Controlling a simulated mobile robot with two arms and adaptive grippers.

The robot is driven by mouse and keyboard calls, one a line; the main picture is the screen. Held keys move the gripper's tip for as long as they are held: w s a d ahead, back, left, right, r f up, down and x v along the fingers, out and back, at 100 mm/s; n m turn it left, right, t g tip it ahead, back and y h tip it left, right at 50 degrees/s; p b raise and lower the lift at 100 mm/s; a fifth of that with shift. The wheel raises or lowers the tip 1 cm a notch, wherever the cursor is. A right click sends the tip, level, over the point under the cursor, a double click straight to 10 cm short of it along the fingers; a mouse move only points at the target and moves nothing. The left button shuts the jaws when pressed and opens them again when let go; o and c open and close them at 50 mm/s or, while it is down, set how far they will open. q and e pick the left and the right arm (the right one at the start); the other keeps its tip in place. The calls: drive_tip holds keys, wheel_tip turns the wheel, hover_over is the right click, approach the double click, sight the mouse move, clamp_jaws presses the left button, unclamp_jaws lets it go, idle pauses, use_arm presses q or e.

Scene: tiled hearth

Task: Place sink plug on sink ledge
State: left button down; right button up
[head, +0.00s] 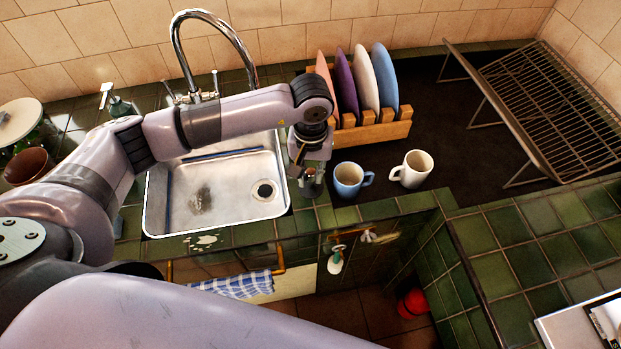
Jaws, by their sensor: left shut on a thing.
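The steel sink (225,160) is set in the green-tiled counter, with its dark round drain (264,191) uncovered at the right. My left arm reaches across the sink from the left. My left gripper (311,180) points down over the tiled sink ledge (305,222), just right of the basin. It is shut on a small dark thing, apparently the sink plug, mostly hidden by the fingers. I cannot tell whether that thing touches the ledge. My right gripper is out of view.
A blue mug (349,179) stands close right of my left gripper, with a white mug (412,169) beyond. A wooden rack (375,132) of plates is behind. The curved tap (180,50) rises behind the sink. A wire rack (550,110) stands at right.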

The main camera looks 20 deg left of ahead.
sight(311, 187)
use_arm(q)
wheel_tip(311, 187, down, 4)
drive_tip(key=shift+s+r+p, duration=0.1)
drive_tip(key=shift+r+p, duration=0.1)
drive_tip(key=shift+p, duration=0.3)
drive_tip(key=shift+f, duration=0.15)
drive_tip(key=shift+f+b, duration=0.2)
drive_tip(key=shift+b, duration=0.15)
drive_tip(key=c, duration=1.4)
unclamp_jaws()
drive_tip(key=shift+c, duration=0.2)
drive_tip(key=shift+r, duration=0.1)
